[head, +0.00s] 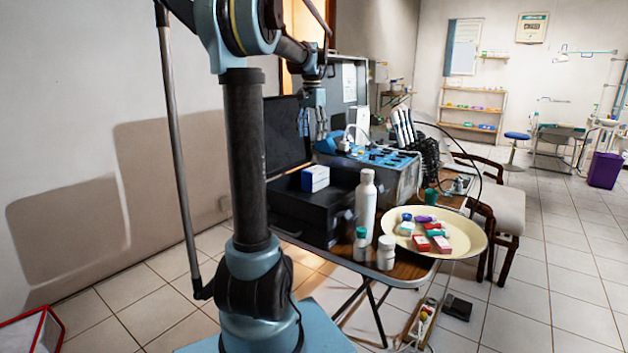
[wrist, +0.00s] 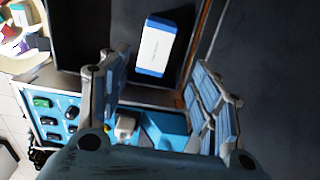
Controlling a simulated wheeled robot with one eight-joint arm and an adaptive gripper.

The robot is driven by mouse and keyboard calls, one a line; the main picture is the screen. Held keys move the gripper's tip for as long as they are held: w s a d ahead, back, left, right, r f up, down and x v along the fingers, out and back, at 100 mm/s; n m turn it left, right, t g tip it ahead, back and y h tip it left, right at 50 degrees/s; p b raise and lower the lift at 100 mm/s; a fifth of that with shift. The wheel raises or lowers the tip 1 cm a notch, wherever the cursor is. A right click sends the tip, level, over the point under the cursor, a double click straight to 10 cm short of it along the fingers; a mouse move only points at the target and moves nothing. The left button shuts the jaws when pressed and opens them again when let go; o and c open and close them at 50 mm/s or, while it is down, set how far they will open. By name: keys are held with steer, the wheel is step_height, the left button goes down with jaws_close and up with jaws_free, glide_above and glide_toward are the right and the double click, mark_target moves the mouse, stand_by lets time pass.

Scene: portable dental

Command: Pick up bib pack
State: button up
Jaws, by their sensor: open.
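The bib pack looks to be the white and blue box (head: 315,178) in the open black case on the table. In the wrist view the white and blue pack (wrist: 157,46) lies at the top centre, beyond my fingertips. My gripper (wrist: 155,72) is open and empty, with its two blue-padded fingers apart.
The open black case (head: 300,212) has its lid raised at the back. A blue control unit (head: 375,170) with handpieces stands beside it. A white bottle (head: 366,200), two small bottles and a cream plate (head: 462,250) with several small packs stand at the front.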

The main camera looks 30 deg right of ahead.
steer(key=d, duration=0.1)
glide_toward(315, 169)
step_height(315, 169, down, 6)
steer(key=shift+d+f, duration=0.1)
steer(key=shift+d, duration=0.05)
steer(key=shift+f, duration=3.1)
steer(key=shift+w, duration=0.1)
steer(key=c, duration=0.8)
